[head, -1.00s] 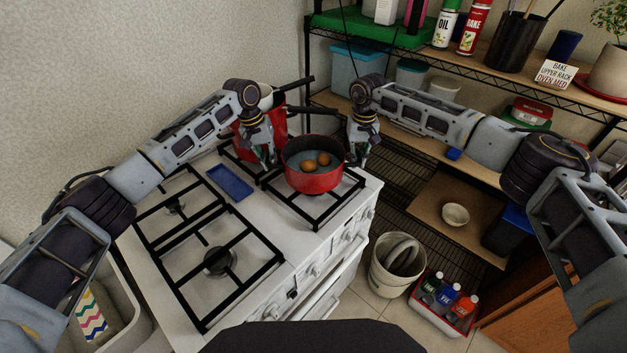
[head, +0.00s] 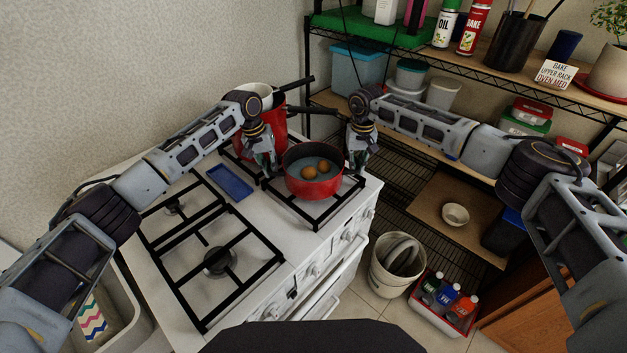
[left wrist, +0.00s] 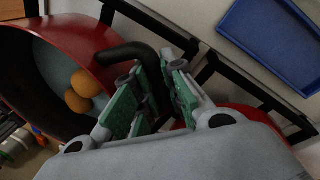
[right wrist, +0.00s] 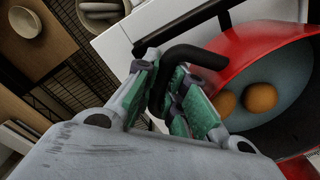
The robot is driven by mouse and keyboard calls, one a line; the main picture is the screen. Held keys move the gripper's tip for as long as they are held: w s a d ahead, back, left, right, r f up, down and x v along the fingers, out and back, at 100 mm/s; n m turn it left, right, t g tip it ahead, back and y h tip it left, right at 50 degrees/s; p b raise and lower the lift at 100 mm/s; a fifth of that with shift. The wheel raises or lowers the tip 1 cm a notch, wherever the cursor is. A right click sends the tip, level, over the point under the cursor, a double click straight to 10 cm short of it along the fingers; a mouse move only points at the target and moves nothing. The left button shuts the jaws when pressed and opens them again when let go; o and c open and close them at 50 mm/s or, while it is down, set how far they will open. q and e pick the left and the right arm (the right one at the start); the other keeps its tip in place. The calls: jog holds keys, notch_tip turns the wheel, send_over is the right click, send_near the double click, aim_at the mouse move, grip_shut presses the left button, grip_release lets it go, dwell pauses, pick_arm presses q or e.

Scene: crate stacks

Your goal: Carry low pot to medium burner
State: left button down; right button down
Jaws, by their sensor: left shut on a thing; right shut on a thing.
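The low red pot (head: 314,187) holds two brown eggs in water and sits at or just above the front right burner grate (head: 322,217); contact beneath it is hidden. My left gripper (head: 271,168) is shut on the pot's left black handle, which shows in the left wrist view (left wrist: 128,52). My right gripper (head: 354,166) is shut on the right black handle, seen in the right wrist view (right wrist: 190,56). The pot looks roughly level between both grippers. The front left burner (head: 220,261) is bare, and so is the back left burner (head: 176,207).
A tall red pot (head: 272,108) stands on the back right burner, close behind my left gripper. A blue tray (head: 230,182) lies mid-stovetop. A wire shelf (head: 400,205) stands to the right. A bucket (head: 396,272) and a bottle crate (head: 440,309) are on the floor.

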pick_arm(q)
jog(key=shift+a+f, duration=0.1)
jog(key=shift+f, duration=0.05)
pick_arm(e)
jog(key=shift+f, duration=0.1)
pick_arm(q)
jog(key=c, duration=1.5)
grip_release()
pick_arm(e)
jog(key=c, duration=1.5)
grip_release()
jog(key=shift+s, duration=0.1)
pick_arm(q)
notch_tip(320, 180, up, 12)
jog(key=a, duration=0.2)
jog(key=shift+a+f, duration=0.1)
pick_arm(e)
notch_tip(320, 180, up, 12)
